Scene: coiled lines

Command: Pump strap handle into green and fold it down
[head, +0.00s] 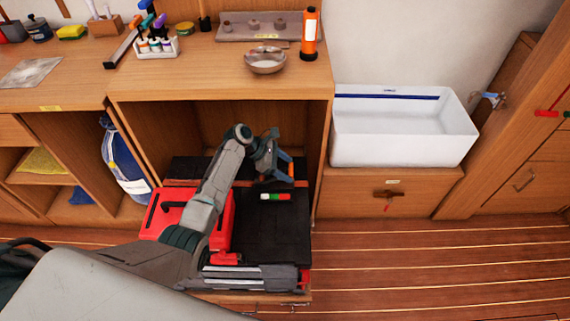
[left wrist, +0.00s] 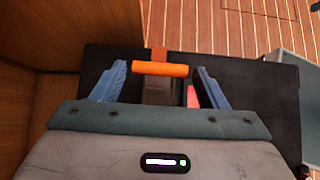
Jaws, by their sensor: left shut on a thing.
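My left gripper (head: 283,169) reaches down over the black pull-out tray (head: 288,235) in the open cabinet. In the left wrist view its two blue fingers (left wrist: 160,80) are on either end of an orange handle bar (left wrist: 160,69), which lies crosswise between them. A dark lever part and an orange-brown strap (left wrist: 158,52) show behind the bar. In the head view the gripper hides most of the handle. A small gauge strip (head: 275,197) with green, white and red parts lies just in front of it; where its marker stands cannot be told. My right gripper is not in view.
A red case (head: 165,212) sits on the tray's left, partly behind my arm. A white basin (head: 400,135) stands right of the cabinet. The counter above holds a metal bowl (head: 265,60) and an orange bottle (head: 310,34). The floor at the right is clear.

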